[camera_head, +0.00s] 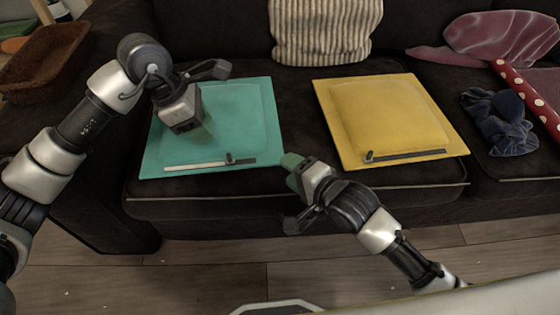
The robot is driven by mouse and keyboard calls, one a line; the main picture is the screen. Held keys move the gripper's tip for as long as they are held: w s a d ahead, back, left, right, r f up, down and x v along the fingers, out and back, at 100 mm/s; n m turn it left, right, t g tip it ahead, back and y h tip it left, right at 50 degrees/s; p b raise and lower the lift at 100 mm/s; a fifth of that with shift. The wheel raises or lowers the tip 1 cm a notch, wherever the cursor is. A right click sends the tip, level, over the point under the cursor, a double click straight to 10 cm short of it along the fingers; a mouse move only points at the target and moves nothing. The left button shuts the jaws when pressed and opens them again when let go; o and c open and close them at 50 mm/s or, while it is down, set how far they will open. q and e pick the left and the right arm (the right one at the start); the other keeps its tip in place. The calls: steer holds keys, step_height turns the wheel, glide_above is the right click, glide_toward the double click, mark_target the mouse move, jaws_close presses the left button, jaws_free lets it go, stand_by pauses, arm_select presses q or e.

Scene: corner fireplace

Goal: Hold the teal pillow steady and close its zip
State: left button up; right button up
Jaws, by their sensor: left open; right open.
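The teal pillow (243,112) lies flat on the dark sofa seat at the left. Its zip (195,165) runs along the front edge. The dark slider (230,158) sits part way along, with a pale strip to its left and a short dark strip to its right. My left gripper (212,101) is open and empty over the pillow's middle and hides part of it; I cannot tell whether it touches. My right gripper (291,194) is open and empty by the seat's front edge, just right of the pillow's front right corner and apart from the slider.
A yellow pillow (382,110) with its own zip (405,156) lies to the right. A striped cushion (325,30) leans at the back. A purple cloth (500,38), blue cloth (497,122) and red dotted roll (527,95) lie at the right. A brown basket (42,62) is at the left.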

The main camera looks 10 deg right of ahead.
mark_target(275, 160)
steer(key=x, duration=0.6)
steer(key=shift+w+a, duration=0.1)
steer(key=shift+w, duration=0.05)
jaws_close()
arm_select(q)
steer(key=shift+o, duration=0.2)
